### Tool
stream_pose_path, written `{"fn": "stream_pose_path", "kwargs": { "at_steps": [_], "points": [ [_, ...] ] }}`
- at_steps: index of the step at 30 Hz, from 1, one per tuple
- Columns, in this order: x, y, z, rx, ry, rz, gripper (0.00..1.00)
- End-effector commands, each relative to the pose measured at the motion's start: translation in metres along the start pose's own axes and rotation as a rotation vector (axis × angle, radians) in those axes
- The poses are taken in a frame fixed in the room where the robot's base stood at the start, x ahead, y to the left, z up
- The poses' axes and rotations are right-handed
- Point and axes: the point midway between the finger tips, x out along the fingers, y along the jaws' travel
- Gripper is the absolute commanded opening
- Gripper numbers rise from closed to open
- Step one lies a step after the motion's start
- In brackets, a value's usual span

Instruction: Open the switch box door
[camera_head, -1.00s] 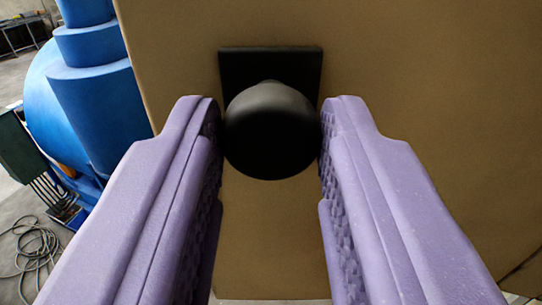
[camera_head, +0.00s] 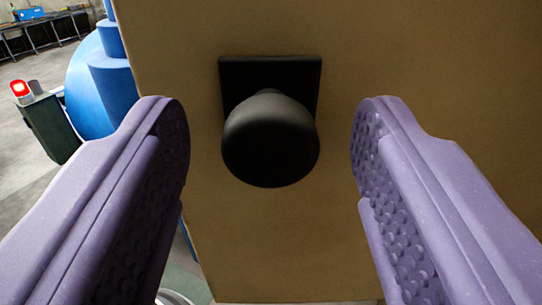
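The switch box door (camera_head: 290,235) is a tan-brown panel filling most of the view. A round black knob (camera_head: 270,140) on a square black plate (camera_head: 310,75) sticks out from its upper middle. My gripper (camera_head: 270,150) is open, with one purple finger on each side of the knob. A clear gap shows between each fingertip and the knob, so neither finger touches it. The fingers' textured inner pads face each other. The door's hinges are not visible.
At the left stand a blue rounded machine (camera_head: 95,85) and a dark green box (camera_head: 48,125) with a red lit lamp (camera_head: 20,88). A workbench (camera_head: 45,30) stands far back at upper left. Grey floor shows open at the left.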

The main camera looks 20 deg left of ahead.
Motion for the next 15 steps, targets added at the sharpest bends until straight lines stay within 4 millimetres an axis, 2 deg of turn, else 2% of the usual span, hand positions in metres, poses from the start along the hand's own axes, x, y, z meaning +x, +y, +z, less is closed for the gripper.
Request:
{"fn": "stream_pose_path", "kwargs": {
  "at_steps": [8, 11, 15],
  "points": [
    [-0.003, 0.000, 0.001, 0.001, -0.003, -0.001, 0.58],
    [-0.017, 0.001, 0.000, 0.000, 0.000, 0.001, 0.58],
    [-0.044, 0.001, -0.001, 0.001, 0.000, 0.000, 0.58]
  ]
}}
